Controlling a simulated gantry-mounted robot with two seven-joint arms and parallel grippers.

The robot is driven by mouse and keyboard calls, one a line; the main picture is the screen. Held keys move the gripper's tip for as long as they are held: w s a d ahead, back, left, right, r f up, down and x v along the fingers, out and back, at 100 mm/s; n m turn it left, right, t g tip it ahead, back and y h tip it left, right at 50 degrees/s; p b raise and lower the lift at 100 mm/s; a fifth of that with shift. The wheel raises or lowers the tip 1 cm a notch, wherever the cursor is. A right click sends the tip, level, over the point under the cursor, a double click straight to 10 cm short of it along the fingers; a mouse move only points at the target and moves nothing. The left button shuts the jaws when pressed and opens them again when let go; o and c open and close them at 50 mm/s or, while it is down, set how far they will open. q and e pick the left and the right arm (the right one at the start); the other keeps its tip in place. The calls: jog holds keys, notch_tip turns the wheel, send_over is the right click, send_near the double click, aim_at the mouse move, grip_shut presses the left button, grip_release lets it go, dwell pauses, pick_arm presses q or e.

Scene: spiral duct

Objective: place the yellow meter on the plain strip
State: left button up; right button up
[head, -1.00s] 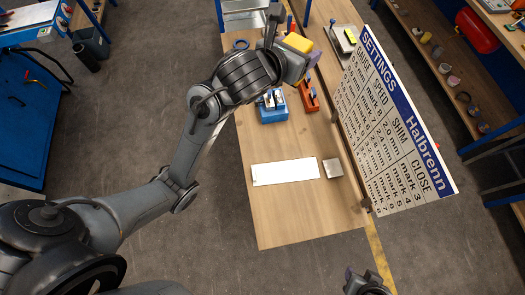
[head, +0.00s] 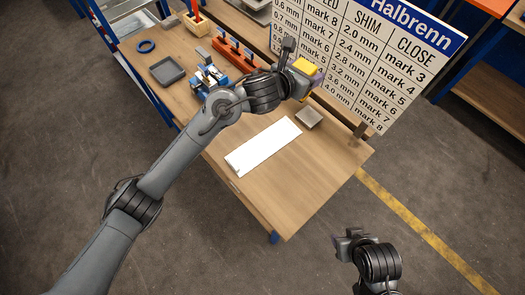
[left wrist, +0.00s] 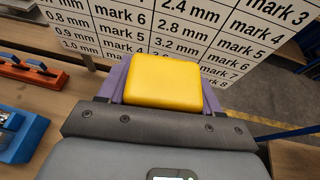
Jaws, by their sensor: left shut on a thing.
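The yellow meter (head: 305,67) is in my left gripper (head: 306,75), held above the table near the signboard. In the left wrist view the meter (left wrist: 162,81) sits between purple fingers, which are shut on it. The plain strip is probably the white strip (head: 264,146) lying flat and bare on the table, nearer than the gripper. My right gripper (head: 347,240) is low, off the table's near right side. Its jaws are too small to read.
A grey square block (head: 309,117) lies beside the strip's far end. The settings board (head: 375,55) stands upright along the table's right edge, close behind my left gripper. A blue tool holder (head: 208,77), an orange rack (head: 235,54) and a grey tray (head: 167,70) stand farther back.

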pick_arm(q)
notch_tip(320, 180, down, 14)
jog(key=w+d+m+g+h+b, duration=0.1)
jog(key=w+d+b, duration=0.2)
jog(key=b, duration=0.6)
jog(key=p, duration=0.1)
send_over(272, 139)
jog(key=shift+f, duration=5.6)
jog(key=shift+a, duration=0.1)
pick_arm(e)
notch_tip(272, 139, down, 10)
pick_arm(q)
jog(key=shift+f, duration=0.1)
jog(key=shift+f, duration=0.15)
jog(key=o, duration=1.3)
pick_arm(e)
jog(key=shift+f, duration=0.15)
